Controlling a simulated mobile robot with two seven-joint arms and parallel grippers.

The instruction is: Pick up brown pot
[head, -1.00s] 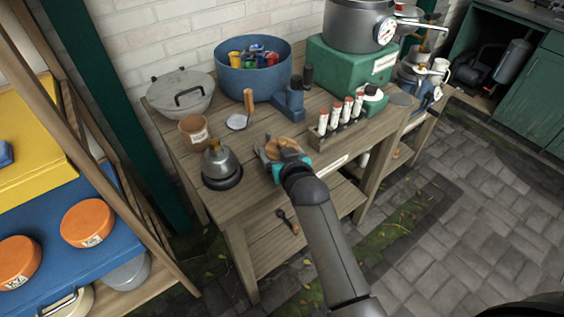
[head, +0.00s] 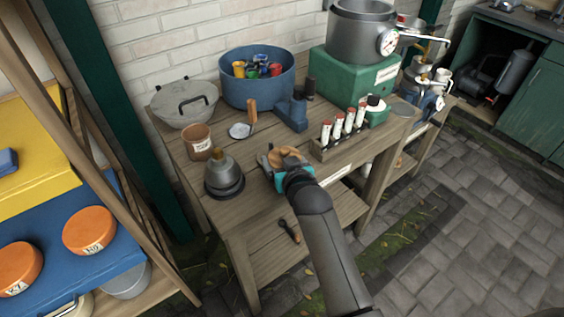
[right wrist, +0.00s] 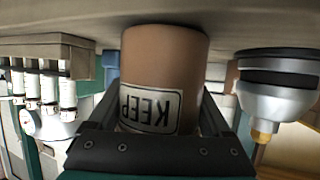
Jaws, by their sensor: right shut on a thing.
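A brown pot (right wrist: 165,65) with a white KEEP label fills the middle of the right wrist view, which is upside down. Its base meets the wooden tabletop or is very close to it; I cannot tell whether there is a gap. My right gripper (head: 278,162) is shut on this pot at the table's front edge, and in the head view the pot (head: 287,153) is partly hidden by the gripper. A second brown pot (head: 198,141) with a white label stands at the left of the table, apart from the gripper. My left gripper is not in view.
A grey bell-shaped thing with a brass top (head: 223,174) stands left of the gripper. A rack of white tubes (head: 340,140) stands close on the right. Behind are a blue tool (head: 292,113), a blue tub (head: 256,92) and a lidded grey pot (head: 184,103).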

